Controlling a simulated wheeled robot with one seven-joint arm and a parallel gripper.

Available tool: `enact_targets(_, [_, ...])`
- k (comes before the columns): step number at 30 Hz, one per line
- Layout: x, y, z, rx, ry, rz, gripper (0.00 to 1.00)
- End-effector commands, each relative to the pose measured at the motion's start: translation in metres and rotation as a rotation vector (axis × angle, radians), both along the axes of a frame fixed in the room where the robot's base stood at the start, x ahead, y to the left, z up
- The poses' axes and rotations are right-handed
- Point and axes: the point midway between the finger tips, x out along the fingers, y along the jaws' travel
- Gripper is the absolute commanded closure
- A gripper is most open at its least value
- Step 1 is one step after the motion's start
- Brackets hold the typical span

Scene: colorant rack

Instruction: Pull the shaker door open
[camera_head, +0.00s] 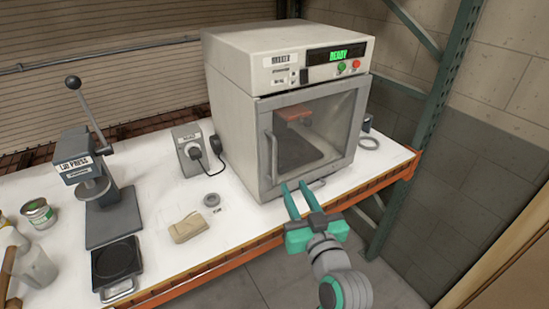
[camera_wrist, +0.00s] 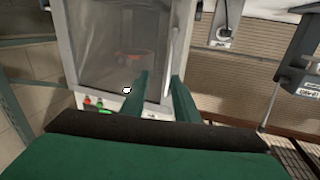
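The shaker (camera_head: 290,90) is a cream box on the bench with a green "READY" display. Its grey-framed glass door (camera_head: 318,130) looks shut, and a dark interior shows through the glass. A vertical bar handle (camera_head: 271,158) runs along the door's left edge. My gripper (camera_head: 296,187) has green fingers spread apart and holds nothing.
A lever press (camera_head: 88,180), a small scale (camera_head: 117,262), a tan block (camera_head: 189,227) and a grey plug box (camera_head: 190,150) stand on the white bench left of the shaker. A green rack post (camera_head: 440,110) rises at the right. The bench has an orange front beam (camera_head: 240,255).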

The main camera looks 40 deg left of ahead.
Motion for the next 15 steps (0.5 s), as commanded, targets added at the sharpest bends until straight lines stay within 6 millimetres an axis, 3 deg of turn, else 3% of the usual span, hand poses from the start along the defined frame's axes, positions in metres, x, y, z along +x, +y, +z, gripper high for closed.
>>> enact_targets(1, [-0.001, 0.005, 0.011, -0.008, -0.017, 0.022, 0.72])
enact_targets(6, [-0.005, 0.015, 0.026, -0.029, -0.042, 0.065, 0.72])
enact_targets(15, [0.012, 0.043, 0.027, -0.032, -0.044, 0.073, 0.72])
